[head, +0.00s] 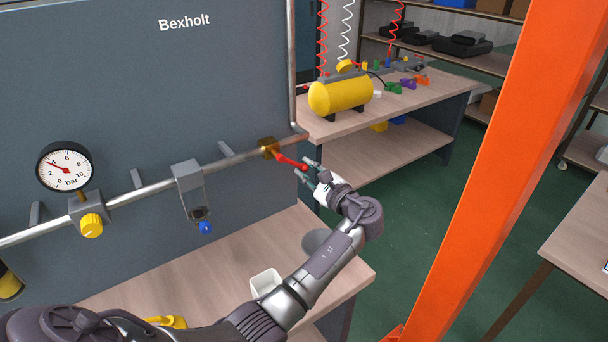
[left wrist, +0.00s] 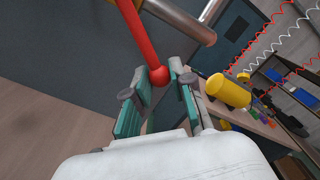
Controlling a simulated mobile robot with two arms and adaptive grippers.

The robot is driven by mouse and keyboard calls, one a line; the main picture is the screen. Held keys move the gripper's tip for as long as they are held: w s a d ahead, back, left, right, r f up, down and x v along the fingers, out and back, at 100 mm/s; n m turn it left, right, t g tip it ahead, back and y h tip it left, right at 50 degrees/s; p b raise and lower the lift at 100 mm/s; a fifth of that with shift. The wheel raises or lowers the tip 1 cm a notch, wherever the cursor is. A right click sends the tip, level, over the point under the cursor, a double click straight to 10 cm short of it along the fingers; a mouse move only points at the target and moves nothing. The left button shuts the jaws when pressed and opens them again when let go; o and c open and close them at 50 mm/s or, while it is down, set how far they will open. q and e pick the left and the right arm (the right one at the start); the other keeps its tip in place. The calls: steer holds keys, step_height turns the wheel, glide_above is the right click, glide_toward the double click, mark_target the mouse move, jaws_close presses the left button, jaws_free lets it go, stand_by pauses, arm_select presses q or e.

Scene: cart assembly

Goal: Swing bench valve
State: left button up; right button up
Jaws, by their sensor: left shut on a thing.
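The bench valve is a brass body (head: 267,147) on the metal pipe, with a red lever (head: 288,160) pointing to the right and slightly down. My left gripper (head: 307,171) is at the lever's free end, reaching in from the lower right. In the left wrist view the red lever (left wrist: 137,35) ends in a round ball between the two fingers of my left gripper (left wrist: 160,80). The fingers are shut on this ball end. My right gripper does not show in either view.
A pressure gauge (head: 65,167), a yellow knob (head: 91,225) and a filter unit (head: 190,185) sit along the pipe on the grey panel. A white container (head: 265,282) stands on the bench. A yellow compressor tank (head: 340,94) is behind. An orange post (head: 500,180) rises at the right.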

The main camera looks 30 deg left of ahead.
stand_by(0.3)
arm_select(q)
steer(key=shift+w+d+r+p, duration=0.15)
steer(key=shift+w+r+p, duration=0.15)
steer(key=shift+r, duration=0.3)
steer(key=shift+w+d+r+p, duration=0.15)
steer(key=shift+w+r, duration=0.15)
steer(key=shift+r, duration=0.35)
steer(key=shift+o, duration=0.2)
steer(key=shift+w+d+r+p, duration=0.1)
steer(key=shift+w+r+p, duration=0.05)
steer(key=shift+r+p, duration=0.4)
steer(key=shift+w+r+p, duration=0.15)
steer(key=shift+r+p, duration=0.25)
steer(key=shift+r, duration=0.2)
steer(key=o, duration=0.9)
steer(key=shift+s, duration=0.1)
steer(key=shift+o, duration=0.2)
steer(key=shift+f, duration=0.1)
